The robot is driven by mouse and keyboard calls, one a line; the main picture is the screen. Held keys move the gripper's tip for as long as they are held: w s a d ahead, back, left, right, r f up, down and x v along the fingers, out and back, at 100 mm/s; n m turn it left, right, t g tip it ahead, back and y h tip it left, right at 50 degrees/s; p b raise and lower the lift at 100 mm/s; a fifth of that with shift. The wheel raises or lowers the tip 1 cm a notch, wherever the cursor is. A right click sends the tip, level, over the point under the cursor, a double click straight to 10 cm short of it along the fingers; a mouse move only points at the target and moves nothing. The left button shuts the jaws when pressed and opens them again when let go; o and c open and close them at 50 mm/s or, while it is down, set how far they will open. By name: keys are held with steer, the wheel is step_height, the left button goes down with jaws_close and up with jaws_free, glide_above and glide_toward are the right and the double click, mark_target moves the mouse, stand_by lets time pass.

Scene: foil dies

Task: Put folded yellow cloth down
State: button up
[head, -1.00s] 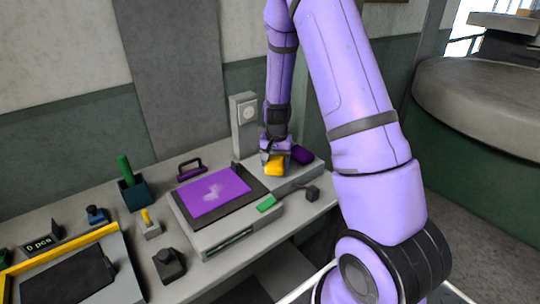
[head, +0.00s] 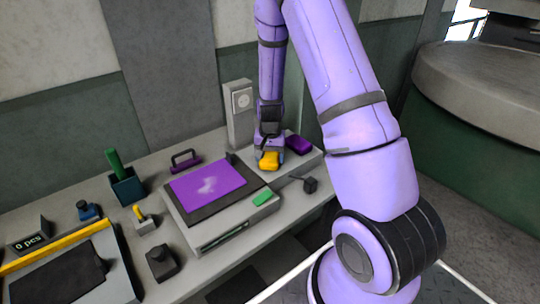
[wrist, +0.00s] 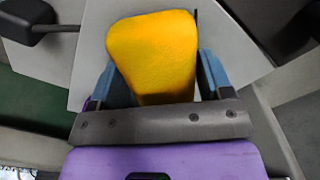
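The folded yellow cloth (head: 269,160) is at my gripper (head: 270,161), low over the grey block at the right end of the bench. In the wrist view the cloth (wrist: 153,52) sits between the two blue fingers of my gripper (wrist: 155,80), which press against its sides. I cannot tell whether the cloth touches the surface below. A purple folded piece (head: 299,145) lies just right of it on the grey block.
A grey machine with a purple sheet (head: 208,186) on a dark plate is to the left. A green piece (head: 263,198) and a small dark knob (head: 310,185) are in front. A grey post (head: 238,110) stands behind. A dark holder with a green handle (head: 126,185) is further left.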

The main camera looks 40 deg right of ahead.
steer(key=o, duration=0.3)
steer(key=shift+r, duration=0.15)
step_height(320, 180, up, 12)
step_height(320, 180, up, 17)
steer(key=n+t, duration=0.3)
steer(key=n, duration=0.1)
glide_above(270, 154)
steer(key=s+a, duration=0.8)
steer(key=s, duration=0.1)
steer(key=s+a+r+n+t, duration=0.1)
steer(key=s+r, duration=0.3)
steer(key=s, duration=0.5)
steer(key=s+a+r+n+t, duration=0.1)
steer(key=s+a+r+n, duration=0.2)
steer(key=s, duration=0.5)
steer(key=shift+s+a+r+n, duration=0.3)
steer(key=shift+s+a+r, duration=0.05)
steer(key=shift+a+r, duration=0.3)
